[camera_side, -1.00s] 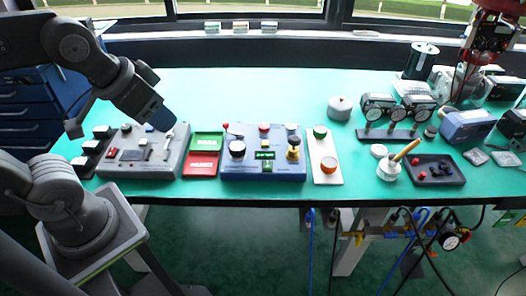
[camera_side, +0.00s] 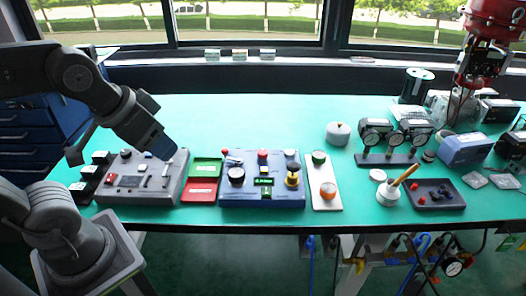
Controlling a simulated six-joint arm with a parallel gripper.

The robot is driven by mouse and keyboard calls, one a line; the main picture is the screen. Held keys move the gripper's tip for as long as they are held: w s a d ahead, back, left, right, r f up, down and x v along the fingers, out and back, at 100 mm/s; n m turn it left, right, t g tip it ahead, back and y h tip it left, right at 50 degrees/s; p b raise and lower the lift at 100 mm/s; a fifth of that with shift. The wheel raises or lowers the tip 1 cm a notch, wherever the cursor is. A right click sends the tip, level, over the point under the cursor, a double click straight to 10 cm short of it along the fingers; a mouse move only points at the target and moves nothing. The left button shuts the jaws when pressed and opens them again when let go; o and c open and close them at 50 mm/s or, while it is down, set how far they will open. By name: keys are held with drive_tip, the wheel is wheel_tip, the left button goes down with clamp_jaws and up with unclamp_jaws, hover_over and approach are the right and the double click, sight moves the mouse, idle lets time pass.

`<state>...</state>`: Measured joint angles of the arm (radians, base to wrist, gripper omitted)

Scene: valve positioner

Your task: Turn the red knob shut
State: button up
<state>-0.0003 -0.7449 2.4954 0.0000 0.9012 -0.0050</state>
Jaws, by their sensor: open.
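A blue-grey control box (camera_side: 262,200) sits near the front middle of the green bench. A red knob (camera_side: 262,155) stands at the back of its top, and a smaller red-tipped part (camera_side: 224,152) is at its back left corner. I cannot tell from this view how far the red knob is turned. A black knob (camera_side: 236,175) and a yellow-and-black knob (camera_side: 292,176) are on the same box. My gripper (camera_side: 164,147) is open, above a grey control box (camera_side: 145,185) to the left, apart from the red knob. Its fingertips are small and hard to make out.
Green and red trays (camera_side: 203,168) lie between the two boxes. A white plate (camera_side: 318,203) with green and orange knobs stands to the right. Gauges (camera_side: 374,132), a dark tray (camera_side: 450,202) and a white pot with a wooden-handled tool (camera_side: 388,194) are farther right.

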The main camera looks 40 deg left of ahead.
drive_tip(key=shift+o, duration=0.9)
drive_tip(key=w+a+r+n+g, duration=0.1)
drive_tip(key=w+r+n, duration=0.2)
drive_tip(key=w, duration=0.8)
drive_tip(key=shift+w+a+n+g, duration=0.25)
drive_tip(key=shift+a+n+g, duration=0.15)
drive_tip(key=shift+n, duration=0.5)
drive_tip(key=n+g, duration=0.4)
drive_tip(key=n, duration=0.7)
hover_over(262, 151)
wheel_tip(262, 151, down, 17)
wheel_tip(262, 151, down, 13)
drive_tip(key=shift+d+f, duration=0.1)
drive_tip(key=c, duration=0.9)
